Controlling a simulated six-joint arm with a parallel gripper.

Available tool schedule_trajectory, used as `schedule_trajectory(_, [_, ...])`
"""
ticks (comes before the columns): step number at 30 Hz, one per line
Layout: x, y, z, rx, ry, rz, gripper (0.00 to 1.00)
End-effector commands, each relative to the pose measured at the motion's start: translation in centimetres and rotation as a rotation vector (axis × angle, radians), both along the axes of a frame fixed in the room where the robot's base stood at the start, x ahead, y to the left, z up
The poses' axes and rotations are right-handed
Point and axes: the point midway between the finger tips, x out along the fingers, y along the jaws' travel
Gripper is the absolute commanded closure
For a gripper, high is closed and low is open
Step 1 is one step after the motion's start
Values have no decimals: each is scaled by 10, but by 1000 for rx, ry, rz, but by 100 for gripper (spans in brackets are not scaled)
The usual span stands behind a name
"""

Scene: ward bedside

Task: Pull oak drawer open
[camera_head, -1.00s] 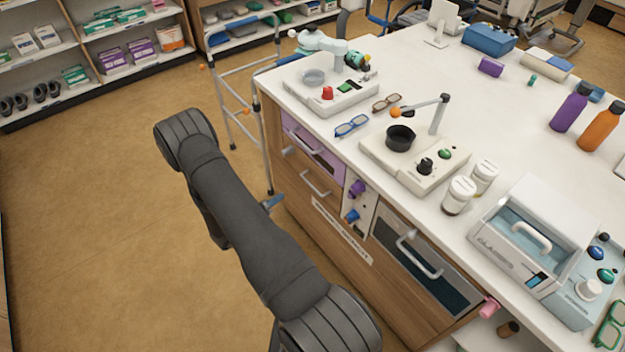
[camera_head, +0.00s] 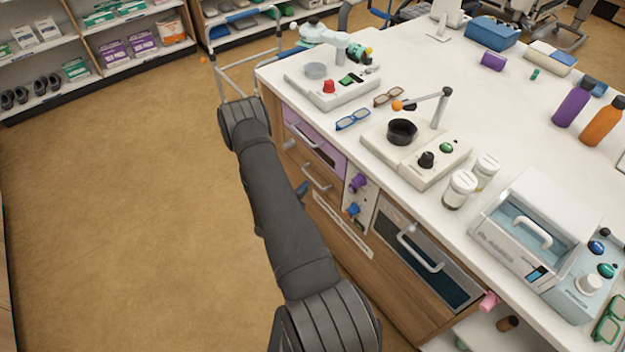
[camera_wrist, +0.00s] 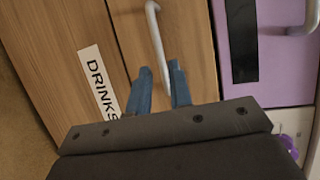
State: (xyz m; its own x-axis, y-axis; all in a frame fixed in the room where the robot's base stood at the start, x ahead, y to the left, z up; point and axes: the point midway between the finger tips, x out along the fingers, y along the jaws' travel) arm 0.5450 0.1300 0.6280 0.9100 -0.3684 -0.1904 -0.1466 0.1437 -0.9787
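The oak drawer (camera_wrist: 185,45) has a plain wooden front below the lilac drawer, and it looks flush with the cabinet. Its pale bar handle (camera_wrist: 154,30) fills the upper middle of the wrist view. It also shows in the head view (camera_head: 317,180). My gripper (camera_wrist: 160,72) has blue fingers, one on each side of the handle's near end. They look apart, with small gaps beside the bar, and I cannot tell whether either touches it. In the head view my dark arm hides most of the gripper; only a blue bit (camera_head: 302,188) shows by the drawer.
The lilac drawer (camera_wrist: 262,75) with its own handle adjoins the oak one. A wooden panel labelled DRINKS (camera_wrist: 97,80) lies on the other side. Purple and blue knobs (camera_head: 357,183) sit right of the drawers. A walker frame (camera_head: 250,65) stands near the cabinet's far corner. The floor in front is clear.

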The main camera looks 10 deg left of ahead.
Motion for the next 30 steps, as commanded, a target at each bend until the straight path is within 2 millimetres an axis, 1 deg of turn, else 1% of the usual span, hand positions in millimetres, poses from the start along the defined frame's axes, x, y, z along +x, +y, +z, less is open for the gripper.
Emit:
schedule_trajectory(1, [10,-7,-2,-1,-1,-5,81])
schedule_trajectory(6, [39,-17,-8,0,-2,-4,81])
schedule_trajectory(9, [50,-21,-11,1,0,-1,81])
schedule_trajectory(12, [57,-24,-12,-1,-1,-2,81])
schedule_trajectory(16, [61,-25,-13,-1,1,-1,81])
schedule_trajectory(23, [61,-25,-13,-1,0,0,81])
schedule_trajectory(24, [61,-25,-13,-1,0,0,89])
schedule_trajectory(26, [61,-25,-13,0,0,0,100])
schedule_trajectory(30, [61,-25,-13,0,0,0,100])
